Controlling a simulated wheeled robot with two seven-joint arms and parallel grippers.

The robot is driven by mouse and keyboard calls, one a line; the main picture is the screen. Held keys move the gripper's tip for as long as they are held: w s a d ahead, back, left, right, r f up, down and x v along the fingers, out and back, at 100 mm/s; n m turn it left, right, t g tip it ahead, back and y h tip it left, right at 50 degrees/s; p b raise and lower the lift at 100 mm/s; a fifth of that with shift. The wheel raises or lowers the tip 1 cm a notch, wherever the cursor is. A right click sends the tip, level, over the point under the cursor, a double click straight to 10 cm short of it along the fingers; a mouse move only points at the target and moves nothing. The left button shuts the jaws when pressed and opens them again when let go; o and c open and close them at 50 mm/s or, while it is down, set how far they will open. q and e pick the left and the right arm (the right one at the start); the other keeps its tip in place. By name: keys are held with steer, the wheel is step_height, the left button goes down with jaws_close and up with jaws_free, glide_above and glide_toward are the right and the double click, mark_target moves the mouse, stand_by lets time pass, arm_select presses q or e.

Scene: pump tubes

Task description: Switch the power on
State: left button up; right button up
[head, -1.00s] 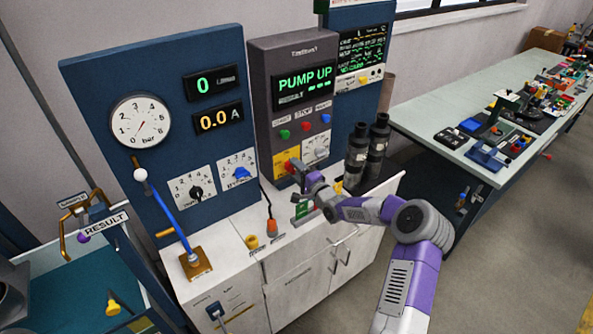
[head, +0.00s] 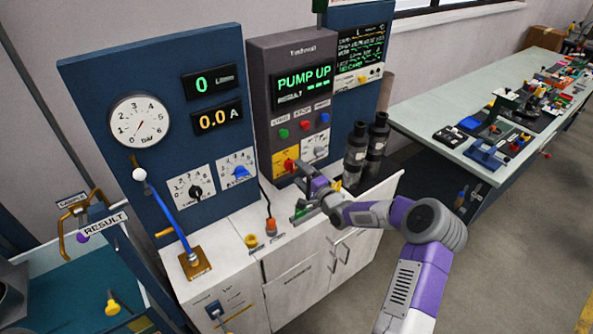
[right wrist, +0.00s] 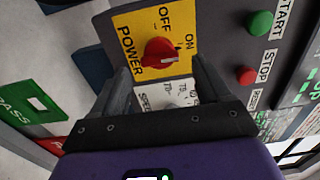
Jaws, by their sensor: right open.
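The red power knob (right wrist: 160,54) sits on a yellow plate (right wrist: 128,24) marked POWER, OFF and ON. In the head view the yellow plate (head: 281,158) is low on the grey control panel (head: 262,70). My right gripper (right wrist: 160,75) is open and empty, with its two fingers on either side of the knob in the right wrist view; I cannot tell whether they touch it. In the head view my right gripper (head: 303,174) is at the panel just below and right of the plate. The left gripper is not in view.
Green START (right wrist: 261,23) and red STOP (right wrist: 246,75) buttons are beside the plate. A white speed dial (head: 316,147) is close to it. Two dark cylinders (head: 356,150) stand right of my gripper. A blue lever (head: 167,215) stands on the cabinet at left.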

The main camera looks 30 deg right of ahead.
steer(key=s, duration=0.4)
steer(key=shift+s+d, duration=0.15)
steer(key=shift+d, duration=0.05)
stand_by(0.3)
